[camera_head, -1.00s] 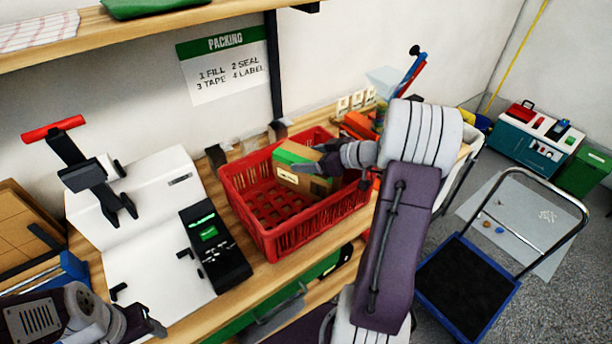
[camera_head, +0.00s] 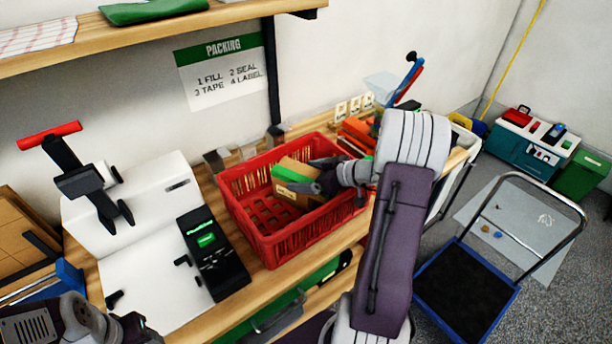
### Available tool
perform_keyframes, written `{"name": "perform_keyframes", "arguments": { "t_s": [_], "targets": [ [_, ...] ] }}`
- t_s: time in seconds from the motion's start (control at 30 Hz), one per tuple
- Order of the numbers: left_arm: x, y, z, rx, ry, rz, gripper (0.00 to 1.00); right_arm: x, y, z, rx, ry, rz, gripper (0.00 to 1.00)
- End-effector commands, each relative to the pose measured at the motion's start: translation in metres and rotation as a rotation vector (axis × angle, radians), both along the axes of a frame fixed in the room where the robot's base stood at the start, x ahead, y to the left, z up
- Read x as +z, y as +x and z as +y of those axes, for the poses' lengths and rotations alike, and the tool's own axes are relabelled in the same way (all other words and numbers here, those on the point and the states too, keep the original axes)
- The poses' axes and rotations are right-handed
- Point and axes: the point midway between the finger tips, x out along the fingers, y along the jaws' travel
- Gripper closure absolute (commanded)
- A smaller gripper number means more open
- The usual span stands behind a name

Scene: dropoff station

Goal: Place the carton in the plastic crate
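The carton (camera_head: 290,171), brown with a green band, is inside the red plastic crate (camera_head: 285,242), tilted and near the crate's right half. The crate stands on the wooden bench. My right gripper (camera_head: 315,176) reaches into the crate from the right. Its two fingers are spread apart at the carton's right end, with one finger overlapping the carton's near side in the picture. Whether they still touch it is unclear. My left gripper (camera_head: 140,328) is at the bottom left, partly cut off by the frame edge, away from the crate. Its fingers are not clear.
A white scale-like machine (camera_head: 150,275) with a black keypad unit (camera_head: 212,255) stands left of the crate. An orange item (camera_head: 357,132) lies behind the crate at right. A blue-edged cart (camera_head: 465,285) stands on the floor at right. A shelf (camera_head: 200,25) hangs above.

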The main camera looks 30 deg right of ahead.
Motion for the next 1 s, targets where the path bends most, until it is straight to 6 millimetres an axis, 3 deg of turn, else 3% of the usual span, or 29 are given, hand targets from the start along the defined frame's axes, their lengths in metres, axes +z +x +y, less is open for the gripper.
{"name": "perform_keyframes", "arguments": {
  "t_s": [0.33, 0.8, 1.0],
  "targets": [
    [0.007, 0.0, 0.0, 0.0, 0.0, 0.0, 0.42, 0.006, -0.002, -0.002, -0.002, 0.0, -0.001, 0.11],
    [-0.004, 0.0, 0.0, 0.0, 0.0, 0.0, 0.42, 0.049, -0.076, -0.04, -0.004, -0.002, -0.001, 0.11],
    [-0.005, 0.0, 0.0, 0.0, 0.0, 0.0, 0.42, 0.059, -0.093, -0.047, -0.001, 0.0, 0.0, 0.11]
  ]
}}
